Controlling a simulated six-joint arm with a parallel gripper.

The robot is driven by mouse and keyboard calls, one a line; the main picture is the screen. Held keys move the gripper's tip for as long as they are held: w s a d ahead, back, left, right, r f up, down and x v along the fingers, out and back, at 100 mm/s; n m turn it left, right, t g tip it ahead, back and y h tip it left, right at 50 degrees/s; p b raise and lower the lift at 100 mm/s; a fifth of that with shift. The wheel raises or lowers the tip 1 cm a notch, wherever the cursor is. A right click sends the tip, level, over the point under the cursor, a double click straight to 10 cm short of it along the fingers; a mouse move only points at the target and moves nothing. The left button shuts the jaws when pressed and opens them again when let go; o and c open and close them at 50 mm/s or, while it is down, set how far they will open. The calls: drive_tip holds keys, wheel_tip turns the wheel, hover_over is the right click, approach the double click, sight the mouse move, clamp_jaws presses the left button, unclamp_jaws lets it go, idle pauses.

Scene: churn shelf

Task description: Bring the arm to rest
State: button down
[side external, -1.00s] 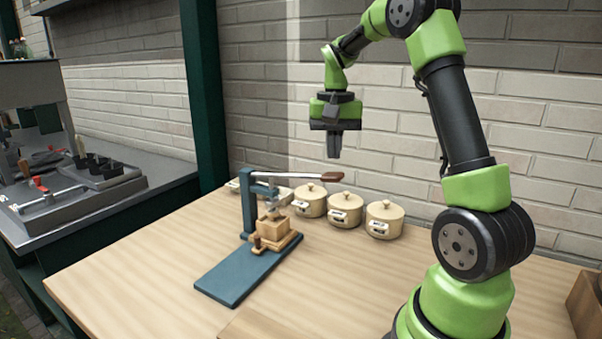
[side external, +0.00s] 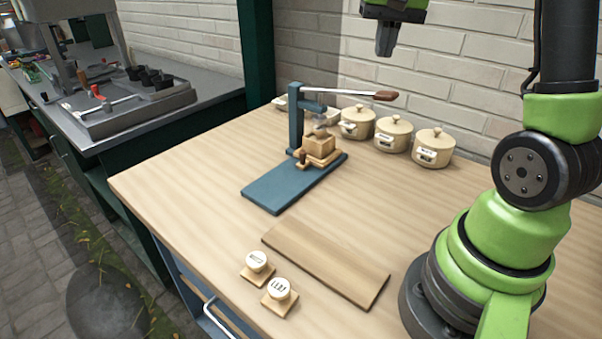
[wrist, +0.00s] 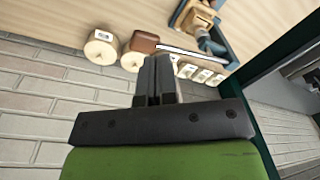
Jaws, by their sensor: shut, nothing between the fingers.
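My gripper (side external: 385,40) hangs in the air near the brick wall, at the top edge of the side view, above and behind the lidded pots. Its fingers point down and are shut with nothing between them. In the wrist view the closed fingers (wrist: 156,78) show in the middle, in front of the pots and the press lever. The upper part of my arm is cut off by the top of the side view.
A blue lever press (side external: 297,125) with a wooden block stands on the wooden table (side external: 200,165). Several cream lidded pots (side external: 394,134) line the wall. A wooden board (side external: 325,262) and two round stamps (side external: 257,261) on small bases lie in front. A grey counter (side external: 70,120) stands left.

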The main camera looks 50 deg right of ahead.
drive_tip(key=s+a+n+t+y, duration=0.1)
drive_tip(key=s+a+n+t, duration=0.2)
drive_tip(key=a, duration=0.6)
drive_tip(key=s+a+r+n+t+y, duration=0.1)
drive_tip(key=s+a+n+t, duration=0.2)
drive_tip(key=s+a, duration=0.5)
drive_tip(key=shift+s+a+r+n, duration=0.15)
drive_tip(key=shift+a+n, duration=0.25)
drive_tip(key=shift+a, duration=0.5)
